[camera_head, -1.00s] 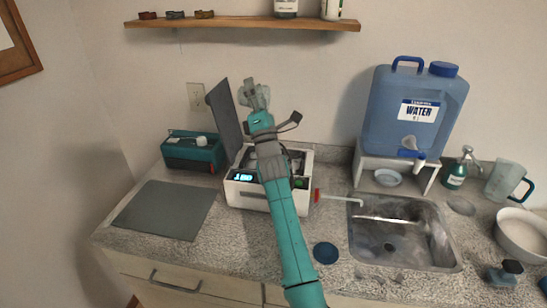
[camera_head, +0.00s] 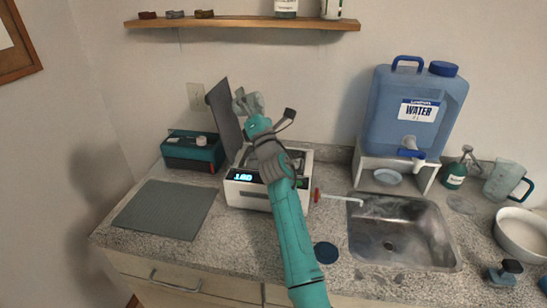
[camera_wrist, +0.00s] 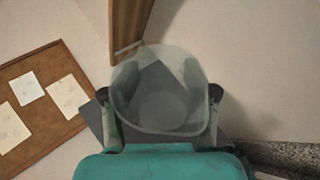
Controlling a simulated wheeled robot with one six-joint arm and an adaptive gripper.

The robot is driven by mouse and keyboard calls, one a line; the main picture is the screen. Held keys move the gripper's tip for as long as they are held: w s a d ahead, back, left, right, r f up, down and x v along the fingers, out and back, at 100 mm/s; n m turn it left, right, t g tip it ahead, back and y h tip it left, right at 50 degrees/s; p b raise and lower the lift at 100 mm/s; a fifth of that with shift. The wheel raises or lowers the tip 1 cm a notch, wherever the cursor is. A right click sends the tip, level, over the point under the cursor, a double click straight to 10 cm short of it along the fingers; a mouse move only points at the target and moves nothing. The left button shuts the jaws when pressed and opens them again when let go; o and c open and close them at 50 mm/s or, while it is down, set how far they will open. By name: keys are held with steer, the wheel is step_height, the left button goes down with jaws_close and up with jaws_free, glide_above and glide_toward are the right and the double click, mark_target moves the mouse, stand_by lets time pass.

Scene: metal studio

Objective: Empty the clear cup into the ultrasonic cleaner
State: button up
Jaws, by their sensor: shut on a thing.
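The clear cup (camera_head: 250,103) is held in my gripper (camera_head: 244,104), above the back of the ultrasonic cleaner (camera_head: 246,194) and beside its raised grey lid (camera_head: 224,112). In the wrist view the cup (camera_wrist: 160,98) sits between the two fingers of my gripper (camera_wrist: 160,104), which press on its sides. The cup looks see-through; I cannot tell whether anything is in it. The cleaner is a white box with a lit display; my arm hides part of its open tub.
A teal box (camera_head: 193,150) and a grey mat (camera_head: 165,208) lie to the left. A sink (camera_head: 403,235), a blue water jug (camera_head: 415,112) on a stand and a white bowl (camera_head: 524,235) are to the right. A wooden shelf (camera_head: 243,24) is above.

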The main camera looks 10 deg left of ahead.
steer(key=shift+w+a+f+n+g, duration=0.1)
steer(key=shift+a+f+n+g, duration=0.05)
steer(key=shift+f+n+g, duration=0.5)
steer(key=shift+n+g, duration=0.15)
steer(key=shift+n, duration=0.1)
steer(key=shift+w+a+f+n+g+y, duration=0.2)
steer(key=shift+f+n+g+y, duration=0.1)
steer(key=shift+n+g, duration=0.35)
steer(key=shift+w+a+r+n+g, duration=0.15)
steer(key=shift+r+n+g, duration=0.25)
steer(key=shift+r, duration=0.45)
steer(key=shift+a+r+n+g, duration=0.2)
steer(key=shift+r+n+g, duration=0.15)
steer(key=shift+r, duration=0.45)
steer(key=shift+w+a+r+n+g, duration=0.15)
steer(key=shift+r+n+g, duration=0.25)
steer(key=shift+r, duration=0.45)
steer(key=shift+w+a+r+n+g+h+p, duration=0.1)
steer(key=shift+w+a+r+n+g+h, duration=0.2)
steer(key=shift+a+r+n+g+h, duration=0.55)
steer(key=shift+w+a+r+n+g+h+p, duration=0.1)
steer(key=shift+w+a+r+n+g+h, duration=0.2)
steer(key=shift+a+r+n+g+h, duration=0.5)
steer(key=shift+w+a+r+n+g+h+p, duration=0.1)
steer(key=shift+w+a+r+n+g+h, duration=0.3)
steer(key=shift+a+r+g+h, duration=0.7)
steer(key=shift+s+a+r+t, duration=0.1)
steer(key=shift+a+r+t, duration=0.05)
steer(key=shift+r+t, duration=0.15)
